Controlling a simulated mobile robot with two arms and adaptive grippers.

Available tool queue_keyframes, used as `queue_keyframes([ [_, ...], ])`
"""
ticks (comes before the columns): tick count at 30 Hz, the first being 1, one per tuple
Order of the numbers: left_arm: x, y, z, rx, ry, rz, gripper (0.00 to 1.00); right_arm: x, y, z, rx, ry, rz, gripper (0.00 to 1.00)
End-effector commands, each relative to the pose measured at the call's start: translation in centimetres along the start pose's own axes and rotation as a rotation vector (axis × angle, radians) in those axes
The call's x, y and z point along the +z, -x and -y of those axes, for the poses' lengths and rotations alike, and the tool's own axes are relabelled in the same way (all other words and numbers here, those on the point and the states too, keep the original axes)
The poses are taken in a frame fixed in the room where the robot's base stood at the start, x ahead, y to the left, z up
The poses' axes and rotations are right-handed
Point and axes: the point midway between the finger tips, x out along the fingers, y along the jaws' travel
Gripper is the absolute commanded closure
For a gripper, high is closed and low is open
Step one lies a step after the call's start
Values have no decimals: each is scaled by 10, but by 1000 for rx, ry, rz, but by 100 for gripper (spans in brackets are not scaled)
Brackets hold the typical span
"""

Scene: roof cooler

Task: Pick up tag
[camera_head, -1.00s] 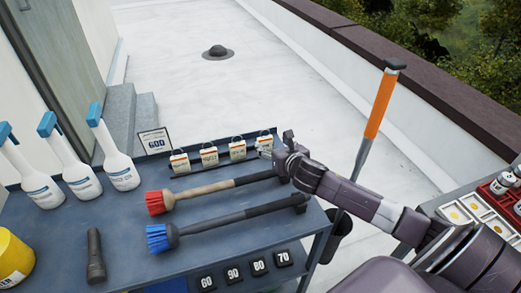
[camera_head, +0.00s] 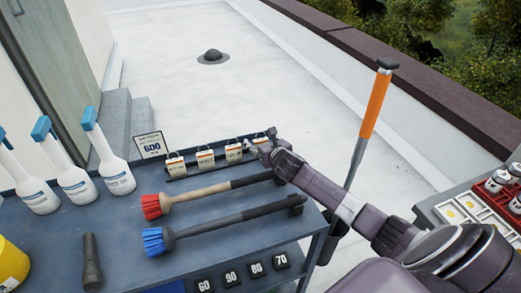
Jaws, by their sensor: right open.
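Several white tags with an orange band and a wire loop stand in a row along the back edge of the blue cart. The leftmost tag (camera_head: 176,165), the second tag (camera_head: 205,160) and the third tag (camera_head: 234,152) show clearly. The rightmost tag (camera_head: 260,140) is partly hidden by my right gripper. My right gripper (camera_head: 257,148) is open, at the right end of the row, close to the third and rightmost tags; I cannot tell whether it touches either. My left gripper is not in view.
On the cart top (camera_head: 110,215) lie a red brush (camera_head: 152,206), a blue brush (camera_head: 157,241) and a black flashlight (camera_head: 91,262). Several spray bottles (camera_head: 112,170) stand at left. A sign (camera_head: 150,145) reads 600. An orange-handled tool (camera_head: 376,105) stands upright beside my right arm.

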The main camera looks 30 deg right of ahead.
Motion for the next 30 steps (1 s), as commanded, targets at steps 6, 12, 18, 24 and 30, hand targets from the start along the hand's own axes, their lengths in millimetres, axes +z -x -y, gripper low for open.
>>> queue_keyframes([
  [6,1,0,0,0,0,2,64,0,-1,0,0,0,-1,39],
  [12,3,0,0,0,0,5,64,0,-1,0,0,0,-1,57],
  [18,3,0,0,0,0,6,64,0,-1,0,0,0,-1,79],
  [24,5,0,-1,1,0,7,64,0,-1,0,0,0,0,85],
  [30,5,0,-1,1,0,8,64,5,0,0,0,1,2,85],
])
